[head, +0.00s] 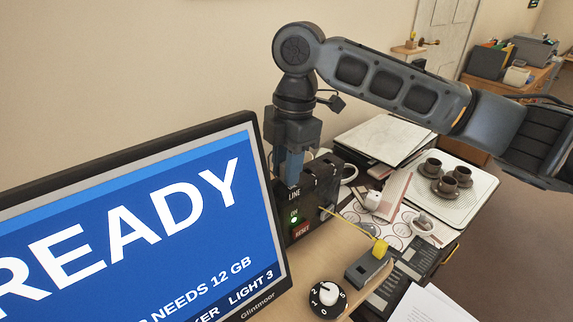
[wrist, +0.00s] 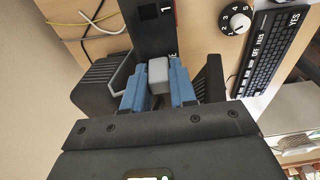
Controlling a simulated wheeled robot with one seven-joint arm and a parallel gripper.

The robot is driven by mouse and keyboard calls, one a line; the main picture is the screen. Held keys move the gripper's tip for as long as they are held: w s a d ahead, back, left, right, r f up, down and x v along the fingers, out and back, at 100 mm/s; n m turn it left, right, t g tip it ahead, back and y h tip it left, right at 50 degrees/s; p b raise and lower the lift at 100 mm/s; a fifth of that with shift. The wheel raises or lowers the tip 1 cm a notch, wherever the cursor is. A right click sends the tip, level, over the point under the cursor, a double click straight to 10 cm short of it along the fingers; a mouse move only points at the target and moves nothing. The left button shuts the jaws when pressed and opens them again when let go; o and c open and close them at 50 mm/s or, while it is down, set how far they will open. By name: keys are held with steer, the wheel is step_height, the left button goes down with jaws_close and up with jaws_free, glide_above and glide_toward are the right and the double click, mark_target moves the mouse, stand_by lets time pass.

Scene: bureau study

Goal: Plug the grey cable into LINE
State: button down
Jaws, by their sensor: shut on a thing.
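My gripper (wrist: 158,88) has blue finger pads shut on a small grey plug (wrist: 158,72), the end of the grey cable. In the head view my gripper (head: 290,172) points down at the left end of the black box (head: 323,186), just above the LINE label (head: 294,195). In the wrist view the plug is over the near end of the black box (wrist: 151,38), with a dark socket marked 1 beyond it. The LINE socket is hidden under the plug and fingers. I cannot tell whether the plug is in it.
The monitor (head: 130,225) reading READY stands close on the left. A tray (head: 476,203) with cups is farther right. Loose cables (wrist: 88,23) lie beside the box.

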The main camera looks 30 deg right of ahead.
steer(key=shift+f, duration=0.2)
steer(key=c, duration=0.8)
jaws_free()
steer(key=shift+r, duration=0.1)
steer(key=r, duration=0.5)
steer(key=d+r, duration=0.1)
steer(key=r, duration=0.1)
steer(key=shift+w+r+b, duration=0.1)
steer(key=shift+r+b, duration=0.15)
steer(key=shift+b, duration=0.1)
